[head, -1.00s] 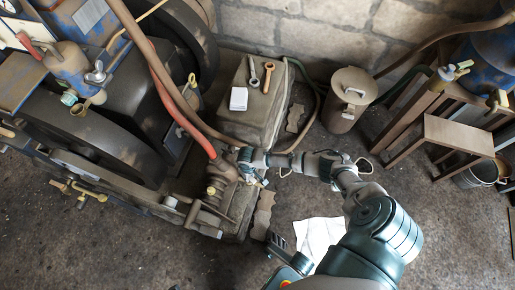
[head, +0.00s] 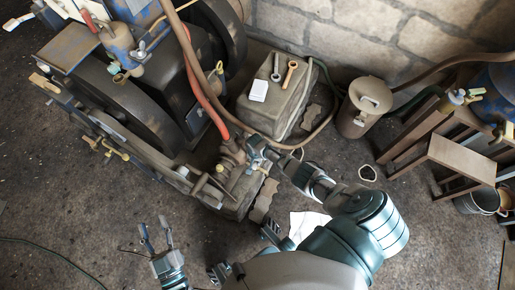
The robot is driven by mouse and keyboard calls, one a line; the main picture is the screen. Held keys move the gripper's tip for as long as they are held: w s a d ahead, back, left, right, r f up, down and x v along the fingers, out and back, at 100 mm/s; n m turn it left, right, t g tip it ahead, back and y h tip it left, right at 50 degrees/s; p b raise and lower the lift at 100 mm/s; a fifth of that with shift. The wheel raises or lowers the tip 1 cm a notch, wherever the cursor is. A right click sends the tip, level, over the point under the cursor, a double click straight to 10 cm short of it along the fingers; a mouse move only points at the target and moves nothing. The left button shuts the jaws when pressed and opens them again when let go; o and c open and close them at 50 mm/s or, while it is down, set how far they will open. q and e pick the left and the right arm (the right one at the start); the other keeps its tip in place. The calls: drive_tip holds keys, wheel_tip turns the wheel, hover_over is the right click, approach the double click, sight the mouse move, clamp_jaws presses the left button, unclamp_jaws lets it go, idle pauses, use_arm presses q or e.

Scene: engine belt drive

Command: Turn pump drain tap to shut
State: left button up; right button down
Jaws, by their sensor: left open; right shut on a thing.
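The pump (head: 232,158) is a rusty brown casting on the stone block beside the engine, with a red hose running down to it. My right gripper (head: 252,153) reaches in from the lower right and is shut at the pump's right side. Its jaws cover the small part they hold, which I take to be the pump drain tap; its handle angle cannot be made out. My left gripper (head: 157,232) is open and empty at the lower left, fingers pointing up, over the bare floor and well apart from the pump.
The engine with its dark flywheel (head: 118,120) fills the upper left. A lidded can (head: 362,112) and a wooden bench (head: 462,160) stand right. White paper (head: 305,225) lies on the floor.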

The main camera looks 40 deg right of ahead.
sight(256, 162)
use_arm(q)
drive_tip(key=shift+a+f+g+p, duration=0.1)
drive_tip(key=shift+f+g+p, duration=0.25)
drive_tip(key=shift+f+g, duration=0.55)
use_arm(e)
drive_tip(key=shift+s+f+m, duration=0.15)
drive_tip(key=shift+m, duration=1.15)
use_arm(q)
drive_tip(key=shift+f, duration=0.25)
use_arm(e)
drive_tip(key=c, duration=1)
unclamp_jaws()
use_arm(q)
drive_tip(key=shift+w, duration=0.1)
drive_tip(key=shift+r, duration=0.1)
use_arm(e)
drive_tip(key=shift+w+r, duration=0.2)
drive_tip(key=shift+r, duration=0.25)
wheel_tip(256, 162, up, 11)
